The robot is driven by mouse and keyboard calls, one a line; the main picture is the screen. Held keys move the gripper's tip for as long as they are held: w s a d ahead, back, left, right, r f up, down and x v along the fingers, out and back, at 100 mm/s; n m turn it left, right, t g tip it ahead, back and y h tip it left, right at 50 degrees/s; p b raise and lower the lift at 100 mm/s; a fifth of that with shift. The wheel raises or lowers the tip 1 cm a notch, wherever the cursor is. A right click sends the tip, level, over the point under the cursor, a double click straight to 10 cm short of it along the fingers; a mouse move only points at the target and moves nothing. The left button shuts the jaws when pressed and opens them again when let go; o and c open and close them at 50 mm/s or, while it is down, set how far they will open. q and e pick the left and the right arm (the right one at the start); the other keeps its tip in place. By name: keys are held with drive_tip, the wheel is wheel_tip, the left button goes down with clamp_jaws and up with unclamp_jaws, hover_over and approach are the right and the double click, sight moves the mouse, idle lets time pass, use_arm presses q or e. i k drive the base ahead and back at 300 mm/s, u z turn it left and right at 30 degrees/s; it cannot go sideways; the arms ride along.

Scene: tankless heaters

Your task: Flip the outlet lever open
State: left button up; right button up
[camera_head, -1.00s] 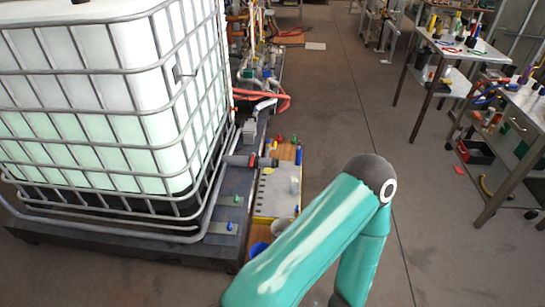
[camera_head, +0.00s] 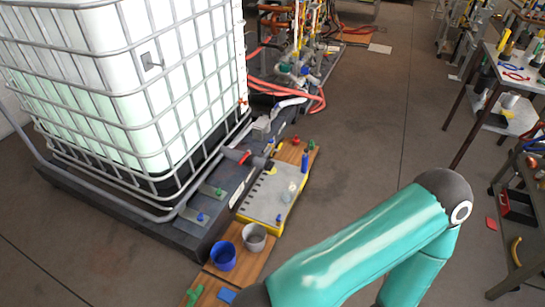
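The outlet (camera_head: 257,161) is a dark pipe stub low on the side of the caged white tank (camera_head: 95,60), pointing right. A small red part, which looks like its lever (camera_head: 245,157), sits on top of the outlet near the tank. It is too small to tell which way it is turned. One teal arm of mine crosses the lower right, with its dark elbow joint at the right. Neither gripper is in view, so no gripper is seen near the outlet.
Below the outlet lies a grey plate with a yellow edge (camera_head: 262,203) on wooden boards. A blue cup (camera_head: 223,256), a grey cup (camera_head: 254,237) and a blue bottle (camera_head: 305,158) stand around it. Orange hoses (camera_head: 315,98) lie behind. Work tables (camera_head: 512,70) stand right. Mid-floor is clear.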

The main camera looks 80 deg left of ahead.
sight(248, 152)
drive_tip(key=z, duration=0.1)
drive_tip(key=i, duration=1.25)
drive_tip(key=u, duration=1.1)
drive_tip(key=i, duration=0.25)
drive_tip(key=u, duration=2.45)
drive_tip(key=k, duration=0.4)
drive_tip(key=u, duration=0.5)
drive_tip(key=i, duration=1.45)
drive_tip(key=z, duration=0.4)
